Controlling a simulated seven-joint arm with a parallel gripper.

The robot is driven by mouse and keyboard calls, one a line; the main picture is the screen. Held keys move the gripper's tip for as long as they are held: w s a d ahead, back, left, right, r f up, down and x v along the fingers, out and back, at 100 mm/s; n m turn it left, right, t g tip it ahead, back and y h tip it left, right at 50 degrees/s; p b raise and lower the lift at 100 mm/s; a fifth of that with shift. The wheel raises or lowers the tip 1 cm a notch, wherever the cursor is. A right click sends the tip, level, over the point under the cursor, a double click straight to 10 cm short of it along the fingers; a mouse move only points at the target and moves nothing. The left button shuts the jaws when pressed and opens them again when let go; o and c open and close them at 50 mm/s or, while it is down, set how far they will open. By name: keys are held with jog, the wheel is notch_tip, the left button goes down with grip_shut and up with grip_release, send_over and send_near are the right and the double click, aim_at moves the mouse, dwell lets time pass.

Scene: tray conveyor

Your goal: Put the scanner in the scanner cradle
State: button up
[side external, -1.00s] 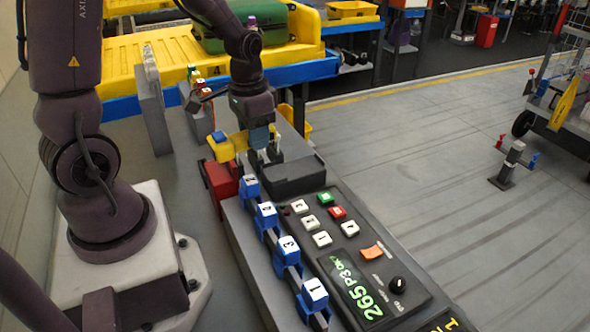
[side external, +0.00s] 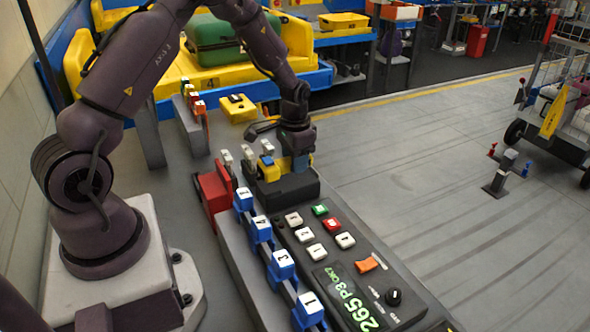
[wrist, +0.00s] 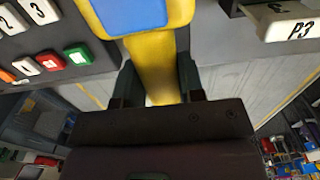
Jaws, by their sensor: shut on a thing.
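The scanner (side external: 268,171) is yellow with a blue pad on top. My gripper (side external: 299,158) is shut on its yellow handle and points down at the back of the control console. In the wrist view the yellow handle (wrist: 152,62) runs between my two fingers (wrist: 156,88), with the blue pad (wrist: 128,12) beyond them. The scanner cradle appears to be the dark block (side external: 290,191) at the console's far end. The scanner is at its top; whether it rests in it or hovers just above cannot be told, as scanner and gripper hide the recess.
A red block (side external: 214,196) stands left of the dark block, beside grey-white upright pieces. Blue-and-white numbered tags (side external: 262,229) line the console's left side. Console buttons (side external: 317,251) lie in front. A yellow box (side external: 237,108) sits behind.

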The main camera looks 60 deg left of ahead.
jog(key=shift+f, duration=1.5)
jog(key=shift+f, duration=0.15)
jog(key=o, duration=1)
jog(key=shift+o, duration=0.2)
notch_tip(320, 180, up, 12)
jog(key=shift+f, duration=0.1)
jog(key=s+d+r+t, duration=0.2)
jog(key=s+d+r, duration=0.4)
jog(key=r, duration=0.3)
jog(key=s+d+r+t, duration=0.2)
jog(key=s+d+r, duration=0.4)
jog(key=d+r, duration=0.15)
jog(key=s+d+r+t, duration=0.1)
jog(key=s+d, duration=0.1)
jog(key=s, duration=0.6)
jog(key=shift+d+r+t, duration=0.2)
jog(key=shift+d+t, duration=0.05)
jog(key=shift+t, duration=0.05)
